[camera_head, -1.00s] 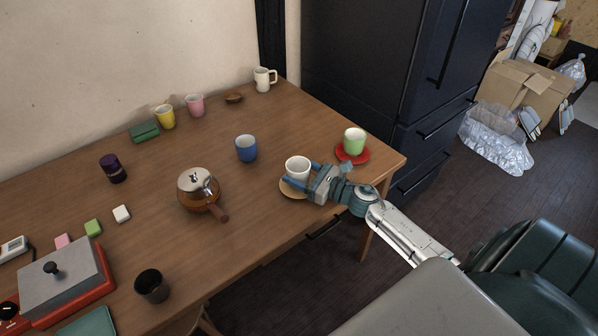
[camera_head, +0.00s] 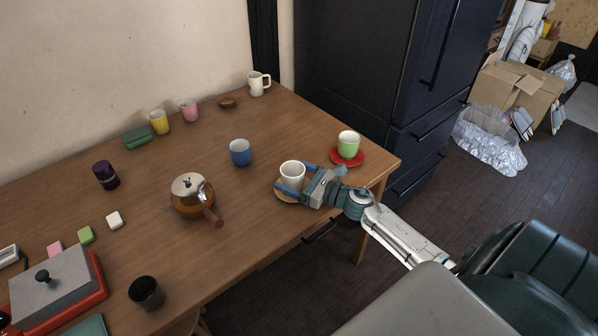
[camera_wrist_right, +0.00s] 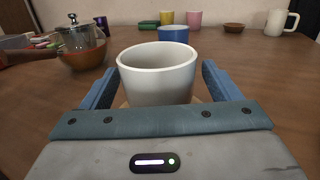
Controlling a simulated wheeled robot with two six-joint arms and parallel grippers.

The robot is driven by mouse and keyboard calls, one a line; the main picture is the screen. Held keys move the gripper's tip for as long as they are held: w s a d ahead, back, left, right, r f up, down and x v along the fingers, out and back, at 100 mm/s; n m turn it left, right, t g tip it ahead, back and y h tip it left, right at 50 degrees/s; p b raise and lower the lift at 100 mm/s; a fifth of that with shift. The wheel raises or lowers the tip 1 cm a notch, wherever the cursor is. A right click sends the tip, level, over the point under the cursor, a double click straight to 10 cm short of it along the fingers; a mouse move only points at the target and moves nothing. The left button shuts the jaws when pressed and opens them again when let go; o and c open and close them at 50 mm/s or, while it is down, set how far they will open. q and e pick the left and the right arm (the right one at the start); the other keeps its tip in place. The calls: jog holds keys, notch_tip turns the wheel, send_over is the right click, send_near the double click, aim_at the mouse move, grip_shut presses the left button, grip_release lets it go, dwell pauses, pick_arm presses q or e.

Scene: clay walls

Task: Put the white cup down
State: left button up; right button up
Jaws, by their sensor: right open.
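The white cup (camera_head: 292,174) stands upright on a round wooden coaster (camera_head: 284,196) near the table's front right edge. My right gripper (camera_head: 292,184) is open, with one finger on each side of the cup. In the right wrist view the white cup (camera_wrist_right: 158,76) sits between the two blue fingers (camera_wrist_right: 158,88), with a visible gap on each side. The gripper's body hides part of the coaster. My left gripper is not in view.
A green cup (camera_head: 348,145) on a red saucer (camera_head: 364,160) stands close behind the right gripper. A blue cup (camera_head: 240,153) and a teapot (camera_head: 192,197) stand to the left. Bare table lies between the teapot and the coaster.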

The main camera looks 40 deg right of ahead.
aim_at(303, 181)
jog(key=shift+r, duration=0.15)
jog(key=shift+s+d, duration=0.1)
jog(key=shift+s, duration=0.05)
jog(key=b+v, duration=0.2)
jog(key=v, duration=0.3)
jog(key=shift+s+f, duration=0.2)
jog(key=shift+s, duration=0.1)
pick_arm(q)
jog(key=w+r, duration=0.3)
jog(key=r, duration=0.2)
pick_arm(e)
jog(key=v, duration=0.2)
jog(key=shift+s+d+r, duration=0.15)
jog(key=shift+s+d, duration=0.05)
jog(key=shift+s, duration=0.05)
jog(key=shift+s+d, duration=0.15)
jog(key=shift+s, duration=0.2)
jog(key=shift+p+v, duration=0.75)
jog(key=shift+v, duration=0.25)
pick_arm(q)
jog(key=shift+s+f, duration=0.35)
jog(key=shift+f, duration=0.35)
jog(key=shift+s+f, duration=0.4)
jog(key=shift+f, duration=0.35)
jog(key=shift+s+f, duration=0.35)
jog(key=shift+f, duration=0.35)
pick_arm(e)
jog(key=shift+s+d, duration=0.2)
jog(key=shift+s, duration=0.1)
